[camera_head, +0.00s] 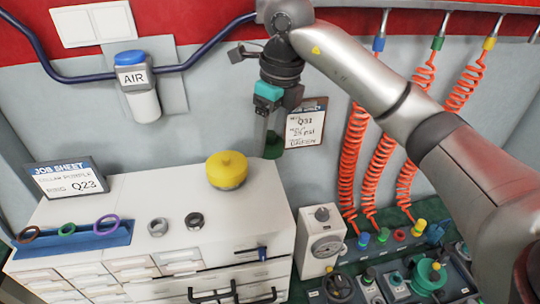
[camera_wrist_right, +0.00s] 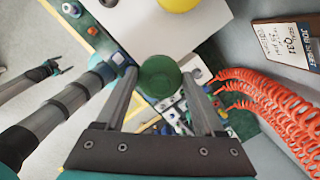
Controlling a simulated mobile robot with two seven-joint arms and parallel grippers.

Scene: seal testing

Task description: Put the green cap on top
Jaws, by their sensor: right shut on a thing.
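My right gripper (camera_head: 270,146) is shut on the green cap (camera_head: 273,147), holding it in the air in front of the grey wall, to the right of the white cabinet. In the right wrist view the round green cap (camera_wrist_right: 160,77) sits between the two fingertips. A green round part (camera_head: 429,276) stands on the dark test panel at the lower right. A yellow round lidded part (camera_head: 227,170) stands on the white cabinet's top. My left gripper (camera_wrist_right: 52,69) shows small at the left of the right wrist view; its jaw opening is unclear.
The white cabinet (camera_head: 150,190) bears two loose rings (camera_head: 194,220) and a blue tray (camera_head: 85,240) with several rings. A white gauge box (camera_head: 322,240) stands beside it. Orange coiled hoses (camera_head: 355,140) hang at the right. Job sheets (camera_head: 66,179) (camera_head: 304,125) show behind.

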